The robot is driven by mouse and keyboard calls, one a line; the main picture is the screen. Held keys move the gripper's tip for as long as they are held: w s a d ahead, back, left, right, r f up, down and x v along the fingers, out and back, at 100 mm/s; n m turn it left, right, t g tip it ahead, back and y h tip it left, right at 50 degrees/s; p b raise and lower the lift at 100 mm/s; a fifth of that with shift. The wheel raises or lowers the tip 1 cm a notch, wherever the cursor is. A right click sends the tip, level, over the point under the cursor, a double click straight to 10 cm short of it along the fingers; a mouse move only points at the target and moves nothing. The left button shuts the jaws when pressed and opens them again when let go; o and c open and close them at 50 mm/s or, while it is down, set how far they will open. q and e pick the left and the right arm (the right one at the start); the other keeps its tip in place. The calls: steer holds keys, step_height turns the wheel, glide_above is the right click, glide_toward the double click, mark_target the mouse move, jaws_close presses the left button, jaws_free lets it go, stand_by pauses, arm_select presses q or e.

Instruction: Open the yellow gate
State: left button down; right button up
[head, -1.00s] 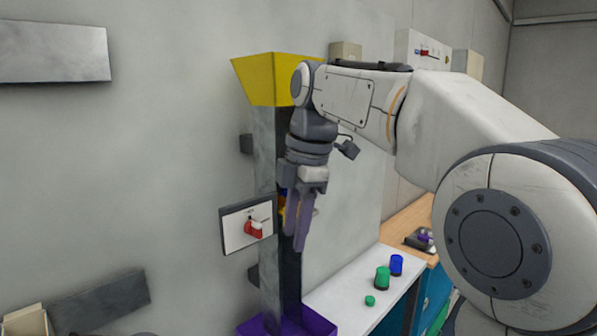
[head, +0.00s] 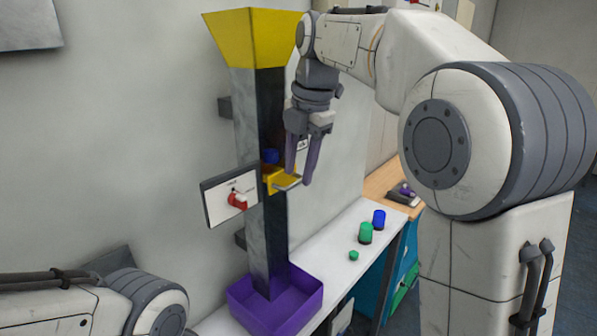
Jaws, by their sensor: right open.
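A blue object (head: 271,156) rests in the channel just above the gate. My right gripper (head: 299,180) points down with its purple fingers apart, beside the handle at the chute's right. I cannot tell whether the fingers touch the handle. Part of my left arm (head: 150,300) shows at the lower left, but its gripper is out of view.
A yellow funnel (head: 250,36) tops the chute and a purple tray (head: 268,318) lies at its foot.

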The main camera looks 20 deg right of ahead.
steer(key=shift+w+a+f, duration=0.1)
steer(key=shift+f, duration=0.55)
jaws_close()
stand_by(1.0)
